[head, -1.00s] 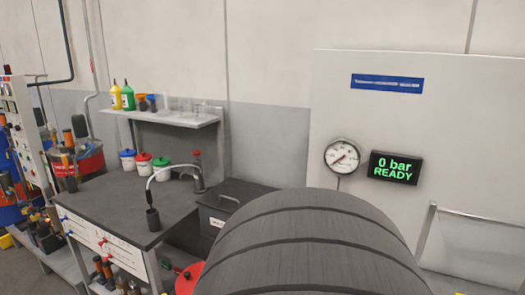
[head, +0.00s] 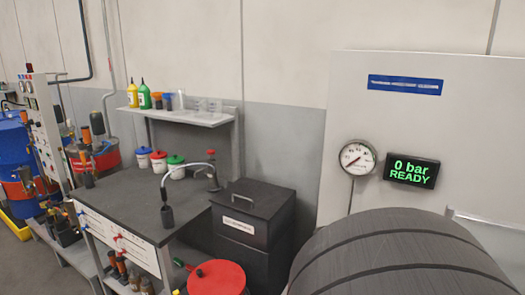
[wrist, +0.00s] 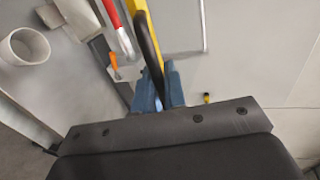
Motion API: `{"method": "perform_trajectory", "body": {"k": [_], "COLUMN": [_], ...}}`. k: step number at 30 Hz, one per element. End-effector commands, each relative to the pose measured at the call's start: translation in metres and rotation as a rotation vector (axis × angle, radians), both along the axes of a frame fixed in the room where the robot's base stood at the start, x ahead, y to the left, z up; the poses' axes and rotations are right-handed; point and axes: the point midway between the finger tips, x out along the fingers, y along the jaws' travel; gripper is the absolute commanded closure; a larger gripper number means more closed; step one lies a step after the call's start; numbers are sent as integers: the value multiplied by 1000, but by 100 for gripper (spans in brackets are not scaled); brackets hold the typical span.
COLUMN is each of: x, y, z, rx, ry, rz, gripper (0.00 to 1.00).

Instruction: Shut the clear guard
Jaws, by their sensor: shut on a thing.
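A pale clear panel with a thin light frame (head: 490,224), which looks like the clear guard, shows at the right edge of the head view. Its lower part is hidden or out of frame. In the wrist view, my gripper (wrist: 158,95) has blue-grey fingers beyond my dark wrist housing. The fingers are shut at the end of a curved black handle (wrist: 149,45) beside a yellow bar (wrist: 134,8). The exact contact is partly hidden. My gripper is not visible in the head view.
A large dark ribbed rounded shape (head: 400,260) blocks the lower right. A gauge (head: 357,157) and a display (head: 411,170) reading "0 bar READY" are on the grey panel. A workbench (head: 130,200), a dark bin (head: 250,215) and a red lid (head: 216,278) stand left.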

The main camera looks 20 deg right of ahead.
Motion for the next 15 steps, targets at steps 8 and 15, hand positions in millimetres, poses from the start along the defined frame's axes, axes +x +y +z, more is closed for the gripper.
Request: {"method": "perform_trajectory", "body": {"k": [8,15], "x": [3,5], "y": [-3,-5], "z": [-26,-42], "rx": [1,1], "ry": [-2,-1], "rz": [0,1], "gripper": [100,100]}}
